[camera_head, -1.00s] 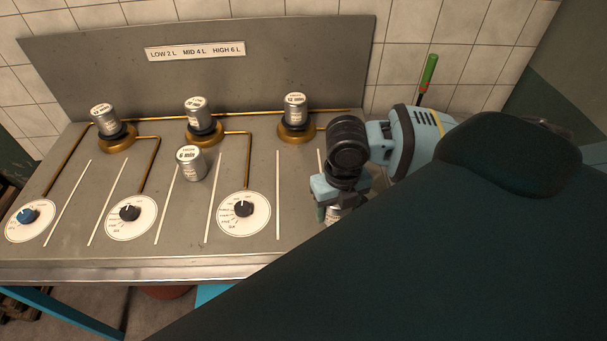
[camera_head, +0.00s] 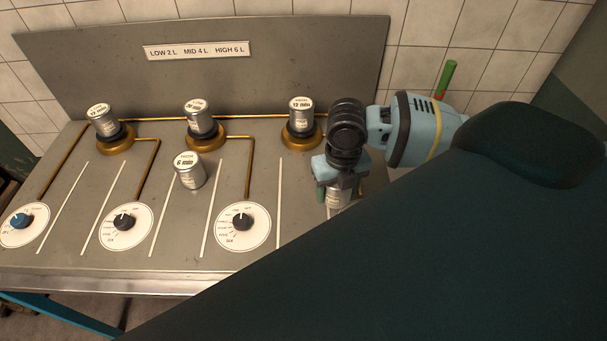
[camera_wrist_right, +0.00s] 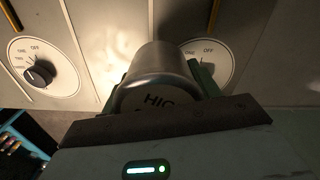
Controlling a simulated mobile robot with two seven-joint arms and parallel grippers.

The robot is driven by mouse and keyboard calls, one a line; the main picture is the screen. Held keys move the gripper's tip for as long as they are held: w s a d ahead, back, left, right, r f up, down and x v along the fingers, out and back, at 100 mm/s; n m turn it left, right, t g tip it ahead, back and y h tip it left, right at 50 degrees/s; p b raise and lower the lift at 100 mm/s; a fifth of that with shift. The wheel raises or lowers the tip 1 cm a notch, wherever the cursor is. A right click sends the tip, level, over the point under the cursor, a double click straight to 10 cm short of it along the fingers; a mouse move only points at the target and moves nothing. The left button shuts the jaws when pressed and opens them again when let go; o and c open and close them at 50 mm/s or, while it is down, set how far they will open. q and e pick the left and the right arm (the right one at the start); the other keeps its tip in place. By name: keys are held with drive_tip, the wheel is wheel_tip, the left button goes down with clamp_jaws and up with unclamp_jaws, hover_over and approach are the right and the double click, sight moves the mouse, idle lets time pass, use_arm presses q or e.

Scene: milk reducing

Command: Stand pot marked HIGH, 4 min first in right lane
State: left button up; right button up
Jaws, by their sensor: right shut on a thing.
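My right gripper (camera_head: 336,192) is shut on a metal pot (camera_head: 336,201) over the right end of the steel bench. In the wrist view the same pot (camera_wrist_right: 160,78) sits between the fingers, its lid showing "HIG"; the rest of the label is hidden. The right lane is right of the white line (camera_head: 280,203), and my gripper and arm cover much of it. I cannot tell whether the pot touches the bench. My left gripper is not in view.
A 6 min pot (camera_head: 189,170) stands alone mid-bench. Three more pots stand on brass burners: left (camera_head: 101,120), middle (camera_head: 200,118), right (camera_head: 301,113). Dials (camera_head: 243,226) line the front. A sign (camera_head: 196,50) is on the back panel. A green-handled tool (camera_head: 447,77) stands behind my arm.

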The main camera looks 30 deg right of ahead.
hover_over(303, 179)
drive_tip(key=shift+s+f, duration=0.2)
drive_tip(key=shift+f, duration=0.3)
drive_tip(key=shift+w+f, duration=0.2)
drive_tip(key=shift+f, duration=1.55)
drive_tip(key=shift+f, duration=0.1)
drive_tip(key=shift+f, duration=0.15)
drive_tip(key=o, duration=1.1)
wheel_tip(303, 179, up, 12)
drive_tip(key=shift+r, duration=0.2)
